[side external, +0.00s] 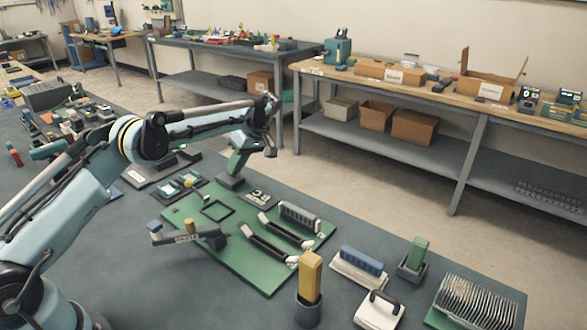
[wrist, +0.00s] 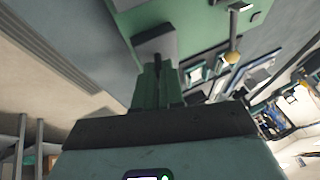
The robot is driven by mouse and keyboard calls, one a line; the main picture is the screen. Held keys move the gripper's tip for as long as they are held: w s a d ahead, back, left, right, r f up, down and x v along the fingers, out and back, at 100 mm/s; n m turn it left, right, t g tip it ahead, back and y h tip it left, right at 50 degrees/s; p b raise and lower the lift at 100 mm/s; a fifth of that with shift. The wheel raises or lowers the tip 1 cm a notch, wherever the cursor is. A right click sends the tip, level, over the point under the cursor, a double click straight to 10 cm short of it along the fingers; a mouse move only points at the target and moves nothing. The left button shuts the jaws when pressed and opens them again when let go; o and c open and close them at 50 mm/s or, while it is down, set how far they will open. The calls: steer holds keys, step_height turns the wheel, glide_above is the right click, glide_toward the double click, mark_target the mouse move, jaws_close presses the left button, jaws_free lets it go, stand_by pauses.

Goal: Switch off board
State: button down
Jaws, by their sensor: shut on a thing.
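The green board (side external: 190,240) lies flat on the grey bench in the side view, and part of it shows at the top of the wrist view (wrist: 190,20). My gripper (side external: 236,170) points down at the board's far edge. Its green fingers (wrist: 157,72) are shut on a grey block (wrist: 156,44), which also shows in the side view (side external: 231,182). The block is at the board's far corner; I cannot tell whether it touches the board. It may be the switch, but no marking is readable.
Two black cables (side external: 272,249) with white ends and a grey ported block (side external: 300,217) lie on the board. A dark labelled handle (side external: 205,236) is at its near left. A yellow block (side external: 311,272) stands in a dark holder in front. A finned rack (side external: 475,303) is at right.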

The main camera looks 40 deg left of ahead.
mark_target(238, 177)
steer(key=c, duration=1.2)
jaws_free()
steer(key=shift+c, duration=0.2)
steer(key=shift+r, duration=0.2)
step_height(238, 177, up, 4)
steer(key=shift+d, duration=0.15)
steer(key=s+d+r, duration=0.2)
steer(key=d+r, duration=0.4)
steer(key=d, duration=0.5)
steer(key=shift+s+r, duration=0.25)
steer(key=shift+s, duration=0.15)
